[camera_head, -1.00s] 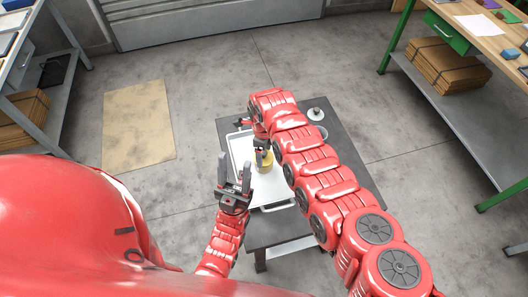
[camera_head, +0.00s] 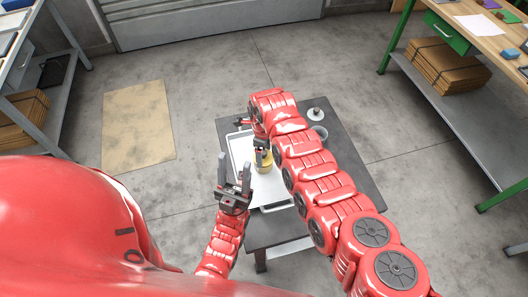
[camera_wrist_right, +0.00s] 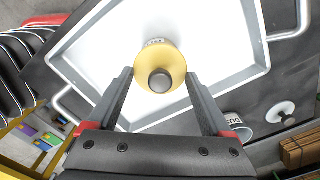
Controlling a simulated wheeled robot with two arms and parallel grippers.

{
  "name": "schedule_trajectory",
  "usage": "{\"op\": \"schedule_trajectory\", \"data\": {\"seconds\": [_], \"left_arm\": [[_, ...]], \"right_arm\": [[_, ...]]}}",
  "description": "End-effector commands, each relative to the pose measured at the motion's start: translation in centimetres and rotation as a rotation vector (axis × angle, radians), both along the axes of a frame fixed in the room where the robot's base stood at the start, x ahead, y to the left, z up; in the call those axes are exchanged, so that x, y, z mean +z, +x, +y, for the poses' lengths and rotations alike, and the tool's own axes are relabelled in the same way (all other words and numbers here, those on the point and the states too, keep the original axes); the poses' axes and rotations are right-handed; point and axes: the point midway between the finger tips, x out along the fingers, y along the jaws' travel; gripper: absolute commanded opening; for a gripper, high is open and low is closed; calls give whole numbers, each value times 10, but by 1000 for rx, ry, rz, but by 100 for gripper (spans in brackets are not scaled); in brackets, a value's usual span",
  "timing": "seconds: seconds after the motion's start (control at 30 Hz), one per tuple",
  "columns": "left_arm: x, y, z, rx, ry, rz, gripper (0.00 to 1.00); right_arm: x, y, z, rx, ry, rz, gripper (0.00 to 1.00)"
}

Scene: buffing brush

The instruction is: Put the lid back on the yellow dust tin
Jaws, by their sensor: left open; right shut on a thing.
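The yellow dust tin (camera_head: 265,168) stands on the white tray, partly hidden by my right gripper (camera_head: 262,155). In the right wrist view a yellow lid (camera_wrist_right: 160,57) with a dark round knob shows from above, between the fingertips of my right gripper (camera_wrist_right: 160,78), which is shut on it by its sides. A label shows at its far edge. The lid is over the tin; whether it is seated or slightly above, I cannot tell. My left gripper (camera_head: 234,180) is open and empty, left of the tin, near the tray's left side.
The white tray (camera_head: 240,150) lies on a dark table (camera_head: 350,170). A grey labelled container (camera_wrist_right: 235,125) and a pale knobbed disc (camera_wrist_right: 280,112) stand right of the tray. Benches flank the scene at left and right.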

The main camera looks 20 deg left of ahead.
Motion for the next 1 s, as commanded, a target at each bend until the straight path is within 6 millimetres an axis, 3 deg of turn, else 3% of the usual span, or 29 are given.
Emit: {"op": "schedule_trajectory", "data": {"seconds": [1.0], "left_arm": [[-5,0,0,0,0,0,50]], "right_arm": [[-4,-1,-1,0,-2,2,31]]}}
